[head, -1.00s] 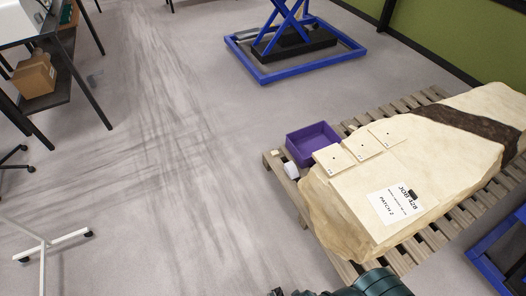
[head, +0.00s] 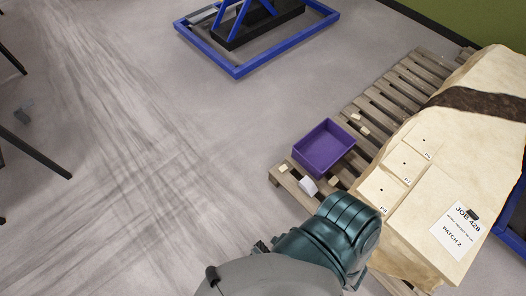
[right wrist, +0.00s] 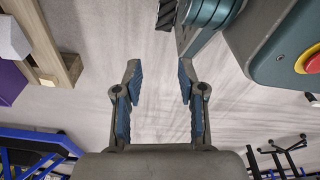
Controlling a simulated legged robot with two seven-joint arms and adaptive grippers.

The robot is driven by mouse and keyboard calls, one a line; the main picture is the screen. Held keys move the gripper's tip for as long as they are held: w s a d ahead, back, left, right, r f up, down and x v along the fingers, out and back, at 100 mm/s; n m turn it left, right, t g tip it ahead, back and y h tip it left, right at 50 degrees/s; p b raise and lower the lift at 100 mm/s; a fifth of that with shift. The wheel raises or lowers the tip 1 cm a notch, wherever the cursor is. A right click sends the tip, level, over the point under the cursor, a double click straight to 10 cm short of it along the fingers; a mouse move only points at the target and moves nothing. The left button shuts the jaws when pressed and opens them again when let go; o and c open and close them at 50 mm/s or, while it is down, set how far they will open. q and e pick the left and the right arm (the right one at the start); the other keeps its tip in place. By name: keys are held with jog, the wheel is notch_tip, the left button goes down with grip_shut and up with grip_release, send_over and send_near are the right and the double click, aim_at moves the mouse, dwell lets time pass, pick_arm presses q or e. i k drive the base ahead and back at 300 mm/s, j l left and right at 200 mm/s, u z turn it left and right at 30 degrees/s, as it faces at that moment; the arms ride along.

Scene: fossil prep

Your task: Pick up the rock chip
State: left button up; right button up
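Small beige chips lie on the wooden pallet in the head view: one (head: 283,168) at the near left corner, others (head: 364,130) right of the purple tray. I cannot tell which is the rock chip. The corner chip also shows on the pallet's end in the right wrist view (right wrist: 46,80). My right gripper (right wrist: 159,72) is open and empty, with bare floor behind its fingers and the pallet off to the left. A teal and grey arm of mine crosses the bottom of the head view, its fingers not clearly seen. My left gripper is not in view.
A purple tray (head: 324,146) and a white block (head: 308,186) sit on the pallet (head: 395,88). A large pale rock slab (head: 415,210) with several square tiles and a label (head: 461,228) fills its right side. A blue lift frame (head: 240,70) stands behind.

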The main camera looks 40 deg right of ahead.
aim_at(283, 169)
jog(key=i+z, duration=0.2)
jog(key=i, duration=0.35)
jog(key=i+z, duration=0.2)
jog(key=i, duration=0.35)
jog(key=i+j+z, duration=0.2)
jog(key=i, duration=0.3)
jog(key=i+j+z, duration=0.2)
jog(key=i, duration=0.35)
jog(key=i+z, duration=0.1)
jog(key=z, duration=0.8)
jog(key=i+j+z, duration=0.1)
jog(key=z, duration=0.35)
jog(key=j+z, duration=0.1)
jog(key=z, duration=0.35)
jog(key=i+j+z, duration=0.1)
jog(key=z, duration=0.35)
